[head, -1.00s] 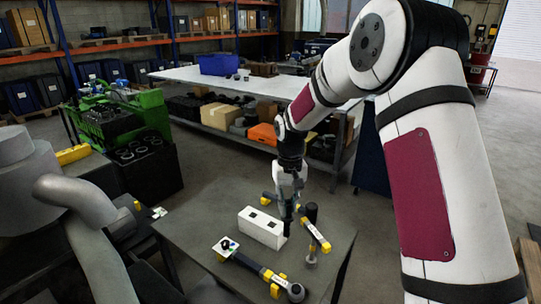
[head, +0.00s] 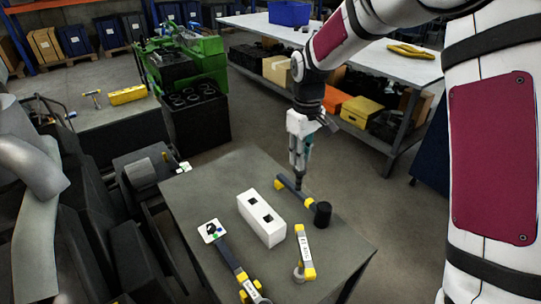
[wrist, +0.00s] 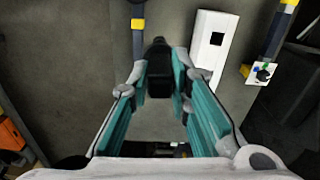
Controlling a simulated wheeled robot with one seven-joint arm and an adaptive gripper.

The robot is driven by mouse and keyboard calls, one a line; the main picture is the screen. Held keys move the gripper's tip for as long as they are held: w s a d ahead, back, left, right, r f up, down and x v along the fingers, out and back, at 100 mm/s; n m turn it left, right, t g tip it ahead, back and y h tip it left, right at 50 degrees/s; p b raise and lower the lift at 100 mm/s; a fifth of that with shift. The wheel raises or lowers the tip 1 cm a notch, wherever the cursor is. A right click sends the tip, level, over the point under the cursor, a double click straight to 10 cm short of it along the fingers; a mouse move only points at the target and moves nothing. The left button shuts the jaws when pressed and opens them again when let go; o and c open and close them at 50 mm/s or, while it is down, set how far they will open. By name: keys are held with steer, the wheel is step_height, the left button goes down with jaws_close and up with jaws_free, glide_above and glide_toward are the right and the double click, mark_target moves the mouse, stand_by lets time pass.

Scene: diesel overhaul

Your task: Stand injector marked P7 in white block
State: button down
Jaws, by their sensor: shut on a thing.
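The white block (head: 262,222) lies on the grey table with two dark square holes in its top, both looking empty. It also shows in the wrist view (wrist: 203,62), ahead and right of my fingers. My gripper (head: 299,178) points down behind and right of the block, above the table near the mallet's handle. Its teal fingers are shut on a dark, slim-tipped piece (wrist: 158,75), which looks like the injector. No P7 marking is readable on it. In the head view it is mostly hidden by the fingers.
A black-headed mallet (head: 322,213) lies right of the block. A yellow tool with a white label (head: 303,250) lies in front of it. The table's right edge (head: 345,275) is near.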

steer(key=s+a+r+n, duration=0.4)
steer(key=s+a+n, duration=0.2)
steer(key=a+n, duration=0.4)
steer(key=shift+n, duration=0.6)
steer(key=shift+s+d+f+b, duration=0.15)
steer(key=shift+f+b, duration=0.25)
steer(key=shift+f, duration=0.5)
steer(key=shift+w+d+f+b, duration=0.1)
steer(key=shift+d+f+b, duration=0.2)
steer(key=shift+f, duration=0.55)
steer(key=shift+s+d+f+b, duration=0.1)
steer(key=shift+f+b, duration=0.35)
steer(key=shift+f, duration=0.55)
step_height(320, 180, down, 10)
steer(key=b, duration=0.3)
stand_by(0.6)
steer(key=c, duration=1.4)
jaws_free()
